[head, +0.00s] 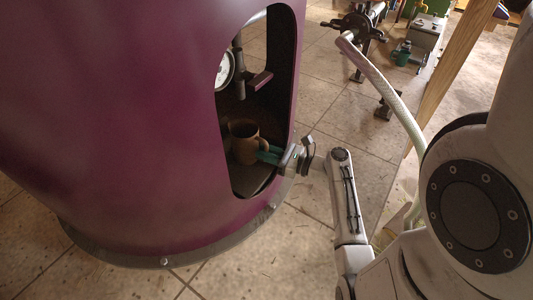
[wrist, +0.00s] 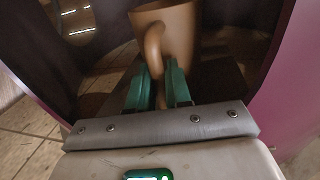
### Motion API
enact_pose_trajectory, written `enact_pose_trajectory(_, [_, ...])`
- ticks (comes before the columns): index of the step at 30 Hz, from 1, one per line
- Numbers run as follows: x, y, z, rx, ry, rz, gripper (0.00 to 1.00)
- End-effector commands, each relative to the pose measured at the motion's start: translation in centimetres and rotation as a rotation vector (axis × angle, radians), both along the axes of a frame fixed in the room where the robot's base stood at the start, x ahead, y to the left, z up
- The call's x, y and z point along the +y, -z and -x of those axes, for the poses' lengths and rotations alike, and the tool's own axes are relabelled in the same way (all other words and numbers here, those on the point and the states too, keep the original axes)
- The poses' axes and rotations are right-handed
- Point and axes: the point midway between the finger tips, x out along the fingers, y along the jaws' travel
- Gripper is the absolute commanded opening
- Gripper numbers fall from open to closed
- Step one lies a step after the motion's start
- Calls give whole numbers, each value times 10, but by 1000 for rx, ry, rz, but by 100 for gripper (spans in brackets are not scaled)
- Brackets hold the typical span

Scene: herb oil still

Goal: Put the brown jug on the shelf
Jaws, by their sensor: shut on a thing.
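The brown jug (head: 243,143) is inside the opening of the large purple vessel (head: 120,110), near its dark floor. It looks upright. In the wrist view the jug (wrist: 178,32) stands just beyond the fingers, its curved handle turned toward me. My gripper (head: 268,154) reaches in through the opening from the right. Its two green fingers (wrist: 161,88) are shut on the jug's handle. I cannot tell whether the jug's base touches the surface under it. No shelf can be told for certain in these views.
The opening's rim (head: 297,60) is close around my wrist. A pale hose (head: 375,78) and a wooden post (head: 450,75) stand to the right. Tiled floor lies between.

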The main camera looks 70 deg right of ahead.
Motion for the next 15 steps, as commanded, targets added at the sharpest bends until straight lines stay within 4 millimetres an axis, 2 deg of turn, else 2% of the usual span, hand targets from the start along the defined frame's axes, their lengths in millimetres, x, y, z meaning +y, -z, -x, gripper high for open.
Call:
enact_pose_trajectory(9, [0, 2, 0, -1, 0, 0, 0])
enact_pose_trajectory(10, [0, 2, 0, -1, 0, 0, 20])
enact_pose_trajectory(15, [0, 2, 0, 0, 0, 0, 36])
